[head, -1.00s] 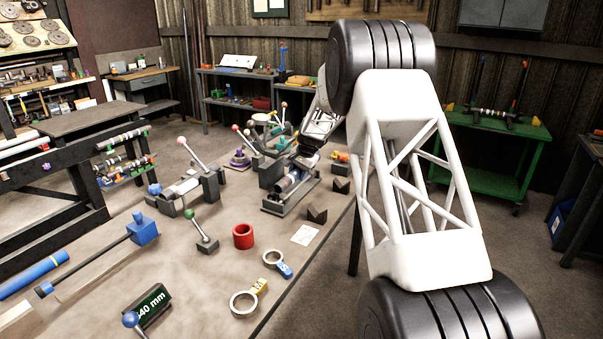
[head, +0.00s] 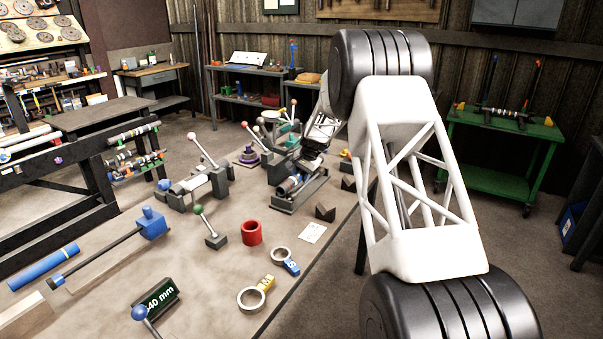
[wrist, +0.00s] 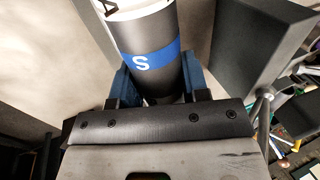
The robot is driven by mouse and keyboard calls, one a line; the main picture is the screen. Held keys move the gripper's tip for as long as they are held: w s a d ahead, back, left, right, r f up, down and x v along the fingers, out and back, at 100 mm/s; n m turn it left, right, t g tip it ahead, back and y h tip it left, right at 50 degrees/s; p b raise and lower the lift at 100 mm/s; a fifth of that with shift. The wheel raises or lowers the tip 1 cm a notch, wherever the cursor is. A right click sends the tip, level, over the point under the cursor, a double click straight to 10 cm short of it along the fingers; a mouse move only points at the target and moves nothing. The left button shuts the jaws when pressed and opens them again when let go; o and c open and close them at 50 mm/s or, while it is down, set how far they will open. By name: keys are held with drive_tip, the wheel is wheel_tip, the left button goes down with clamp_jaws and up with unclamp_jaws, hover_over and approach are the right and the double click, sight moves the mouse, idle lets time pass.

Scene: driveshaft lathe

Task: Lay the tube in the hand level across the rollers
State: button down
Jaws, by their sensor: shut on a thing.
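The tube (wrist: 148,58) is dark grey with a blue band marked with a white S. In the wrist view it stands out between the two blue fingers of my gripper (wrist: 157,76), which is shut on it. In the head view my gripper (head: 308,160) is over a long grey stand (head: 300,195) on the bench, and the tube (head: 288,186) shows low at that stand. I cannot make out the rollers, nor whether the tube touches them or is level. My arm hides part of this area.
A dark grey block (wrist: 255,50) rises close to the right of my gripper in the wrist view. Dark V-blocks (head: 325,213), a red ring (head: 251,232) and a green-knobbed lever (head: 208,228) stand near the stand.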

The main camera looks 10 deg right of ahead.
drive_tip(key=shift+f, duration=0.1)
idle(0.4)
drive_tip(key=c, duration=0.5)
unclamp_jaws()
drive_tip(key=shift+f, duration=0.1)
drive_tip(key=shift+v, duration=3.95)
drive_tip(key=shift+v, duration=2.7)
drive_tip(key=shift+d, duration=0.1)
drive_tip(key=shift+s, duration=0.1)
